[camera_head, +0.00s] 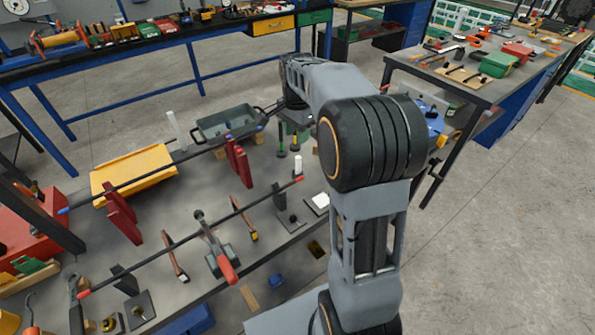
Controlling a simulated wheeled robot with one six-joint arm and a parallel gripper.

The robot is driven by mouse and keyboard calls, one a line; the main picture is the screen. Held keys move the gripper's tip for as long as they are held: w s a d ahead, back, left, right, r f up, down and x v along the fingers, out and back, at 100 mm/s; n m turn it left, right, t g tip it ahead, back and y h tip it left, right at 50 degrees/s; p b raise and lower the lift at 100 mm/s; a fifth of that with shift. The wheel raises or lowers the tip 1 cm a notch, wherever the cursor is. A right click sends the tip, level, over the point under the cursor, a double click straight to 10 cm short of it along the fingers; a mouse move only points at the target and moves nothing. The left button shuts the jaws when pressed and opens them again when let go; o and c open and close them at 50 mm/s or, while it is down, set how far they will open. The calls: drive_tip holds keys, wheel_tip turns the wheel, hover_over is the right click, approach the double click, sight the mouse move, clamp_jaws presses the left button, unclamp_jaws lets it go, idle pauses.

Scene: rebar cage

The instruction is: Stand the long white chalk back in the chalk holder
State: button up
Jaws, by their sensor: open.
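A long white stick (176,130), which looks like the long chalk, is upright with a slight lean behind the yellow tray, left of the grey bin. A shorter white piece (298,165) stands near the red-tipped end of the front rod. I cannot clearly pick out the chalk holder; the base of the long white stick is hard to make out. My gripper (264,112) is open, small and dark beyond my elbow, above the right end of the grey bin. It is apart from both white pieces. I see nothing between its fingers.
A grey bin (212,128) and yellow tray (130,176) sit at the bench's back. A red-handled tool (226,268) lies in front. My arm hides part of the bench's right side.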

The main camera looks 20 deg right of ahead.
drive_tip(key=s+a+n+t+p, duration=0.1)
drive_tip(key=s+a+n, duration=0.3)
drive_tip(key=s+n, duration=0.3)
drive_tip(key=s+a+n+t+p, duration=0.2)
drive_tip(key=s+a+n, duration=0.3)
drive_tip(key=s, duration=0.8)
drive_tip(key=shift+r+n, duration=0.4)
drive_tip(key=shift+n, duration=0.6)
drive_tip(key=shift+a, duration=0.1)
